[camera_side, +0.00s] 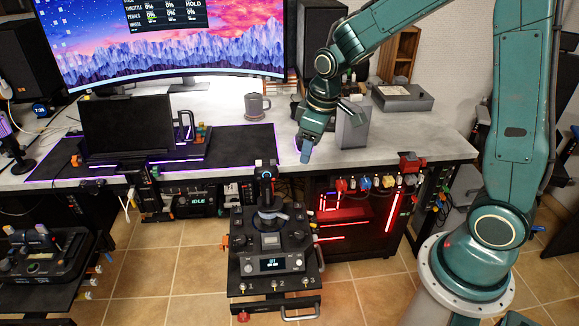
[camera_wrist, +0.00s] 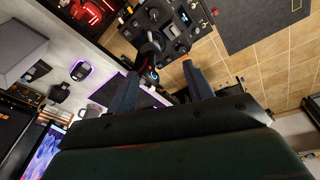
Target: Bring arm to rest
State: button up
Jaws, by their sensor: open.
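My gripper (camera_side: 307,152) hangs from the teal arm, pointing down, above the front edge of the desk in the side view. In the wrist view, the two dark fingers of my gripper (camera_wrist: 160,70) stand apart with nothing held between them. The black flight stick (camera_side: 266,185) stands upright on its panel, left of and below my gripper in the side view. In the wrist view the stick (camera_wrist: 150,48) shows beyond the fingertips; the gripper does not appear to touch it.
The grey desk (camera_side: 400,140) carries a laptop (camera_side: 127,125), a mug (camera_side: 256,104), a large monitor (camera_side: 170,40) and a grey box (camera_side: 352,125) close beside my gripper. A red-lit case (camera_side: 355,215) stands under the desk. Tiled floor (camera_side: 180,270) is open around the stick's panel.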

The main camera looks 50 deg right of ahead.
jog(key=s+a+r+m+t, duration=0.1)
jog(key=s+r, duration=0.5)
jog(key=s, duration=0.4)
jog(key=s+a+r+m+t, duration=0.2)
jog(key=s+r, duration=0.5)
jog(key=s, duration=0.3)
jog(key=shift+s+a+m, duration=0.15)
jog(key=shift+s+m, duration=0.1)
jog(key=shift+m, duration=0.05)
